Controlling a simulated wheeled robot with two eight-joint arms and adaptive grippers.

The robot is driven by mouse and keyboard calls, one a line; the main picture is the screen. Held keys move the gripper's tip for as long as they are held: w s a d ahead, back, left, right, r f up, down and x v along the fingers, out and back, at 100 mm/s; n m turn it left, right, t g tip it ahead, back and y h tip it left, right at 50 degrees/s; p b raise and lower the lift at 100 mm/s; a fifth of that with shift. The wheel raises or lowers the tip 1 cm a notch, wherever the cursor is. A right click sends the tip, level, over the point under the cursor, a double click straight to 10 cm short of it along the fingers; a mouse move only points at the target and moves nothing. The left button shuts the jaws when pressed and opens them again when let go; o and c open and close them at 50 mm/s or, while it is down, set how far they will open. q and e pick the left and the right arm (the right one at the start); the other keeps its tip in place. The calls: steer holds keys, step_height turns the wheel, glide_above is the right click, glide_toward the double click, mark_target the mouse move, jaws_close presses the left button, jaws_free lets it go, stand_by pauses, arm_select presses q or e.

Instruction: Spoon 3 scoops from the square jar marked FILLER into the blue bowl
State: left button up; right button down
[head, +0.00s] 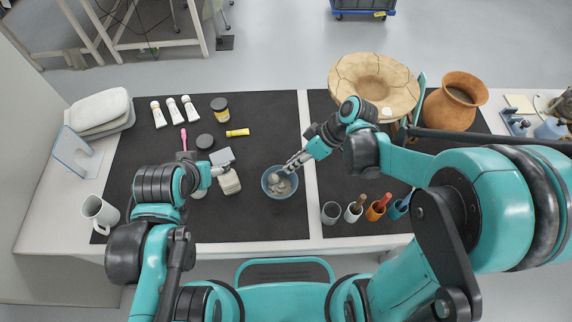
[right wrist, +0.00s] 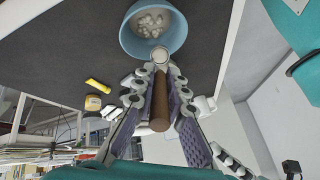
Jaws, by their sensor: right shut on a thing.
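The blue bowl (head: 267,191) stands on the dark mat and holds pale grey lumps; it also shows in the right wrist view (right wrist: 138,51). My right gripper (head: 291,164) is at the bowl's upper right side. In the right wrist view it is shut on the brown handle (right wrist: 160,105) of a spoon, whose round pale head (right wrist: 159,55) is over the bowl's near rim. A pale squarish jar (head: 230,184) stands left of the bowl; I cannot read its marking. My left gripper (head: 214,170) is beside this jar; its fingers are too small to judge.
Several tool cups (head: 331,212) stand right of the bowl. A cracked round vessel (head: 372,84) and a brown pot (head: 455,100) stand behind. Tubes (head: 173,109), a dark round lid (head: 205,141) and a yellow-labelled jar (head: 220,108) lie farther back left. A mug (head: 99,213) is at far left.

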steer(key=d+f+y+b, duration=0.4)
steer(key=y+b, duration=0.2)
steer(key=y, duration=0.1)
steer(key=shift+d+b, duration=0.25)
steer(key=shift+b, duration=0.1)
stand_by(1.0)
